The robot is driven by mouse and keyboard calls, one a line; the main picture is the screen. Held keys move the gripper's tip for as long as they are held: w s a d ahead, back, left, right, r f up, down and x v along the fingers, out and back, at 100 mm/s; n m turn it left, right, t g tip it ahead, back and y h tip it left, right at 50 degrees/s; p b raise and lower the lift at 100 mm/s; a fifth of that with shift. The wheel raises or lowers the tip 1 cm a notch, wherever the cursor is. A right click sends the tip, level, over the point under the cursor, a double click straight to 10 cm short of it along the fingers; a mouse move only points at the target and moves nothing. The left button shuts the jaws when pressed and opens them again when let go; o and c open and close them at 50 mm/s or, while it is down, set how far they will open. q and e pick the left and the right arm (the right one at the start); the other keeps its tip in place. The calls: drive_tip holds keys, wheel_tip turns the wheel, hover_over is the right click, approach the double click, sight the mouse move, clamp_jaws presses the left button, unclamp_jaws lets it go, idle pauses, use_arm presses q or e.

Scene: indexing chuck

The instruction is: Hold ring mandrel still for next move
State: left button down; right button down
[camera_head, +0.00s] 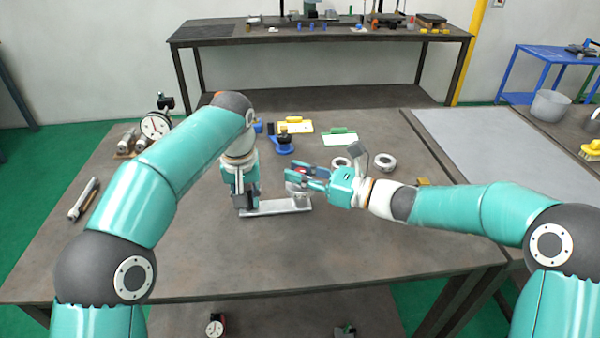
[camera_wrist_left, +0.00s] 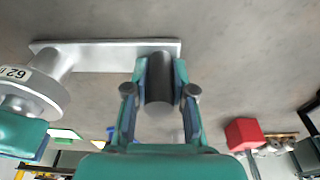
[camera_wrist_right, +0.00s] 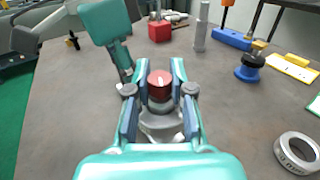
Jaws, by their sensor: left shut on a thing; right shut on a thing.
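A flat silver plate (camera_head: 272,207) lies on the table; it also shows in the left wrist view (camera_wrist_left: 115,54). At one end stands a dark grey cylinder (camera_wrist_left: 160,82); my left gripper (camera_head: 246,203) is shut around it from above. At the plate's other end stands a silver flanged piece (camera_wrist_left: 38,92) with a printed label reading 62, probably the ring mandrel. In the right wrist view a red round knob (camera_wrist_right: 159,85) is above silver metal (camera_wrist_right: 160,122). My right gripper (camera_head: 290,175) is shut on the knob, though the exact contact is hard to see.
Silver rings (camera_head: 385,161) lie right of my right gripper; one shows in the right wrist view (camera_wrist_right: 297,153). A dial gauge (camera_head: 155,126) stands at the back left. A blue-based tool (camera_head: 282,147) and labelled cards (camera_head: 340,139) lie behind. The table front is clear.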

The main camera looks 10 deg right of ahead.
drive_tip(key=shift+n+g+y, duration=0.7)
drive_tip(key=shift+n+g, duration=0.3)
drive_tip(key=shift+g, duration=0.4)
drive_tip(key=c, duration=1)
unclamp_jaws()
drive_tip(key=shift+d, duration=0.1)
drive_tip(key=v, duration=1.2)
drive_tip(key=shift+w, duration=0.1)
